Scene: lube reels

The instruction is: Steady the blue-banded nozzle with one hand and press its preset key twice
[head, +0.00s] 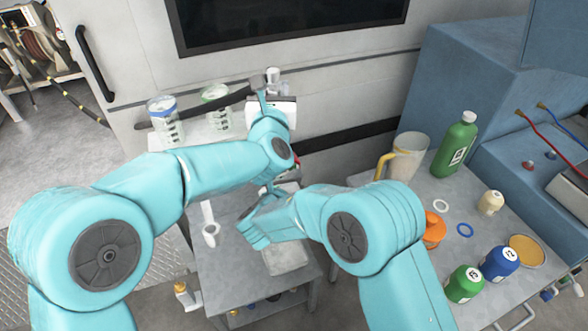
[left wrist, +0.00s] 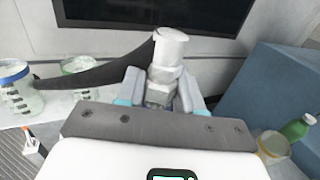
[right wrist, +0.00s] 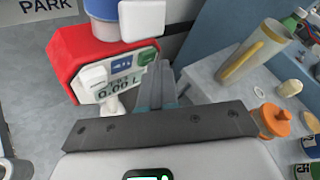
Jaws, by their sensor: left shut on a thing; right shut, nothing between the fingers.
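The nozzle shows in the right wrist view as a red body (right wrist: 75,62) with a blue band (right wrist: 101,8) above it. Its face has a display (right wrist: 121,88) reading 0.00 L, a blue key (right wrist: 122,66), a green key (right wrist: 146,56) and a pale key (right wrist: 95,81). My left gripper (left wrist: 160,95) is shut on the nozzle's grey upper part, below a white cap (left wrist: 170,48). In the head view the arms hide most of the nozzle. My right gripper (right wrist: 156,88) is shut and empty, its tips beside the face, near the green key; contact cannot be told.
A black hose (head: 200,108) runs left past two jars, blue-banded (head: 164,120) and green-banded (head: 215,105). A grey cart (head: 230,285) stands below. The right-hand table (head: 405,186) holds a jug (head: 408,158), a green bottle (head: 456,145) and several small containers.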

